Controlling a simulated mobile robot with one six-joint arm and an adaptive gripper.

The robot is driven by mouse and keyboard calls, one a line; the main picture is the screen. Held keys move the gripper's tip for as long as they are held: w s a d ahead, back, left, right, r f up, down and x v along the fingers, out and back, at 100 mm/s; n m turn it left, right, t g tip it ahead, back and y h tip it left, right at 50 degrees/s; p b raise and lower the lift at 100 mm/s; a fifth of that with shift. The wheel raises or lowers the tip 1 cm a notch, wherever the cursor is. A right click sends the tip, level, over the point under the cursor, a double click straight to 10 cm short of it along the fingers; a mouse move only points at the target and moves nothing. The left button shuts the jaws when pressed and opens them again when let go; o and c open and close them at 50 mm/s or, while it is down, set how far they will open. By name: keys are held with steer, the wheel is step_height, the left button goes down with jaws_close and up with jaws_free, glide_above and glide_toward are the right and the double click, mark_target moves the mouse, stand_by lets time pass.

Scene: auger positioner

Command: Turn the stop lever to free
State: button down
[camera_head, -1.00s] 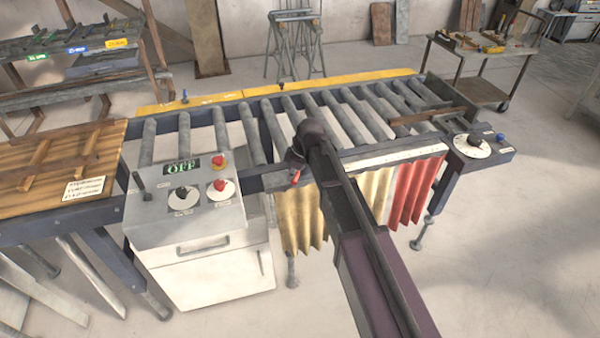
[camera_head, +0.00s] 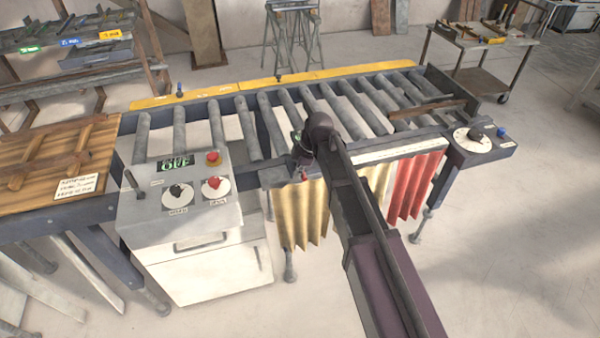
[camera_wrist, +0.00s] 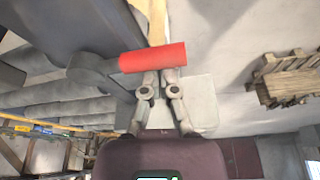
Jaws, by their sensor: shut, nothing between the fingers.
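The stop lever shows in the wrist view as a red cylindrical handle (camera_wrist: 152,58) on a grey pivot (camera_wrist: 92,73), lying roughly level across the picture. The pivot is on a dark frame rail. My gripper (camera_wrist: 161,74) has its fingers close together and empty, with the tips at the lower edge of the red handle. I cannot tell whether they touch it. In the head view my gripper (camera_head: 302,160) is at the front rail of the roller conveyor (camera_head: 330,149), and the lever is mostly hidden behind it. No lever markings are readable.
A control box (camera_head: 190,225) with a green display, knobs and red buttons stands left of my gripper. Yellow and red curtains (camera_head: 300,215) hang under the rail. A dial plate (camera_head: 473,138) is at the conveyor's right end. Floor at the front right is clear.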

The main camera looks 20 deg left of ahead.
steer(key=shift+d, duration=0.1)
stand_by(0.6)
steer(key=shift+s+a+f, duration=0.1)
steer(key=shift+s+a, duration=0.05)
steer(key=shift+a, duration=0.05)
step_height(320, 180, up, 9)
steer(key=p, duration=0.8)
steer(key=shift+s+a+p, duration=0.15)
steer(key=shift+a+p, duration=0.05)
steer(key=shift+p, duration=0.15)
stand_by(0.7)
